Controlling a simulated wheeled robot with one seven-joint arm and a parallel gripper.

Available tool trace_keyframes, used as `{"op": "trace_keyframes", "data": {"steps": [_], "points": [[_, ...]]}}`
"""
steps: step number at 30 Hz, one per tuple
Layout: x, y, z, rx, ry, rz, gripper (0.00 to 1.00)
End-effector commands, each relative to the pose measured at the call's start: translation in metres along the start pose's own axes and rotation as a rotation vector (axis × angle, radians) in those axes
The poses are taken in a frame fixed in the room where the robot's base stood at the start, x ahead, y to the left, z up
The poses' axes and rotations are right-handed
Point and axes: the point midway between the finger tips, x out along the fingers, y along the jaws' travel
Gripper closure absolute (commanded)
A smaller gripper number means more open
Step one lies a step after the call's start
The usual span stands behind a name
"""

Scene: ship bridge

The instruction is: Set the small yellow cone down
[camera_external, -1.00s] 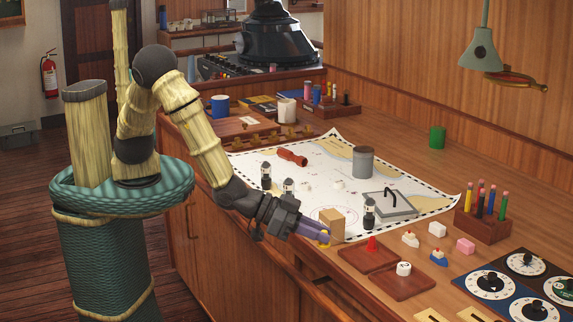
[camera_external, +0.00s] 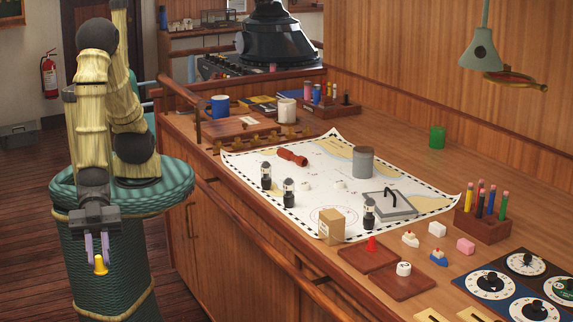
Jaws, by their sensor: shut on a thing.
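The small yellow cone (camera_external: 100,266) is held between the fingers of my gripper (camera_external: 98,250), which points down. My gripper is shut on the cone's upper part. The cone hangs upright in front of my green base, well to the left of the chart desk (camera_external: 255,212) and apart from it. Nothing in view touches the cone from below.
On the desk, a red cone (camera_external: 371,244) stands on a wooden board, with a white round piece (camera_external: 403,268) on the board beside it. A cardboard box (camera_external: 331,226) stands at the chart's near edge. A wooden rail (camera_external: 270,236) runs along the desk front.

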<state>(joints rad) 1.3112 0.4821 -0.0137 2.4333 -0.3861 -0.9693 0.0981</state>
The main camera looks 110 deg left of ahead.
Motion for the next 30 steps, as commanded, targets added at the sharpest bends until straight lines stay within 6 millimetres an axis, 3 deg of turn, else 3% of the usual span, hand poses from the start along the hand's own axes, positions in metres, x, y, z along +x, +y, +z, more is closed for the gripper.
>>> {"op": "trace_keyframes", "data": {"steps": [1, 3, 6, 10, 15, 30], "points": [[-0.012, 0.024, 0.0, 0.023, 0.001, 0.06, 1.0], [-0.029, 0.053, 0.002, 0.055, 0.002, 0.138, 1.0], [-0.054, 0.09, 0.005, 0.099, 0.002, 0.241, 1.0], [-0.08, 0.123, 0.009, 0.141, 0.001, 0.342, 1.0], [-0.093, 0.137, 0.011, 0.16, 0.0, 0.387, 1.0], [-0.092, 0.136, 0.011, 0.159, 0.0, 0.386, 1.0]]}}
